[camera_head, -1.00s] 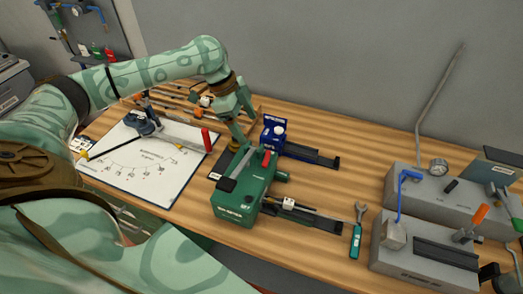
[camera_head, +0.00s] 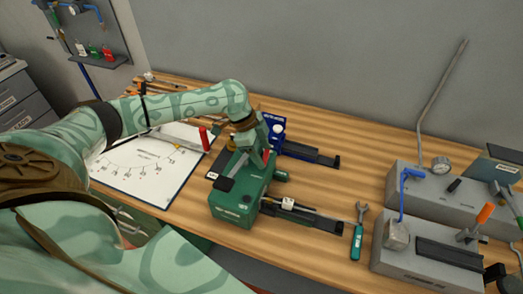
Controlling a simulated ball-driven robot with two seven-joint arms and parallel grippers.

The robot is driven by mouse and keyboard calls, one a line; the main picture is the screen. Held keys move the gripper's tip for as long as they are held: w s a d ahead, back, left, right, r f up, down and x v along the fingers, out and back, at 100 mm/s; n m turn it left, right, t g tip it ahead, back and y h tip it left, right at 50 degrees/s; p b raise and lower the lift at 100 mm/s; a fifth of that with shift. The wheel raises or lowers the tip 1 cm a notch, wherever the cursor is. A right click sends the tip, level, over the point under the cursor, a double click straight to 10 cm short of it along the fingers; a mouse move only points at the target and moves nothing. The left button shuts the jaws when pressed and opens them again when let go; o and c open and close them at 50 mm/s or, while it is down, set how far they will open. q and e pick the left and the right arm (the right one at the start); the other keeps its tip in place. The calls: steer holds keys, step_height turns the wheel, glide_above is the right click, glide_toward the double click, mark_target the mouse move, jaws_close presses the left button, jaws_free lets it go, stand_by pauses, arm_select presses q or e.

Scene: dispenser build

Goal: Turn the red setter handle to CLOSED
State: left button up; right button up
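The green setter box (camera_head: 240,205) stands on the workbench with a white label on its front. A short red handle (camera_head: 266,156) stands up from its top, partly hidden by my arm. My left gripper (camera_head: 255,147) reaches in from the left and hangs over the top of the box, close beside the red handle. Its fingertips are too small and covered to show whether they are open or touching the handle. A black lever or pad (camera_head: 225,183) sticks out at the box's left. My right gripper is not seen.
A blue device (camera_head: 273,127) with a dark rail stands just behind the green box. A white chart board (camera_head: 150,170) with another red grip lies to the left. A teal wrench (camera_head: 357,238) and grey fixtures (camera_head: 433,225) are to the right.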

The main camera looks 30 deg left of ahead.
arm_select(q)
steer(key=c, duration=0.4)
steer(key=shift+o, duration=0.2)
steer(key=shift+r+m+p, duration=0.35)
steer(key=shift+m+p, duration=0.05)
steer(key=shift+p, duration=0.6)
steer(key=shift+w+a+f+m+p, duration=0.1)
steer(key=shift+m+p, duration=0.2)
steer(key=shift+f+g, duration=0.15)
steer(key=shift+g, duration=0.15)
steer(key=o, duration=1)
steer(key=p+v, duration=0.1)
steer(key=v, duration=1.5)
steer(key=shift+a, duration=0.2)
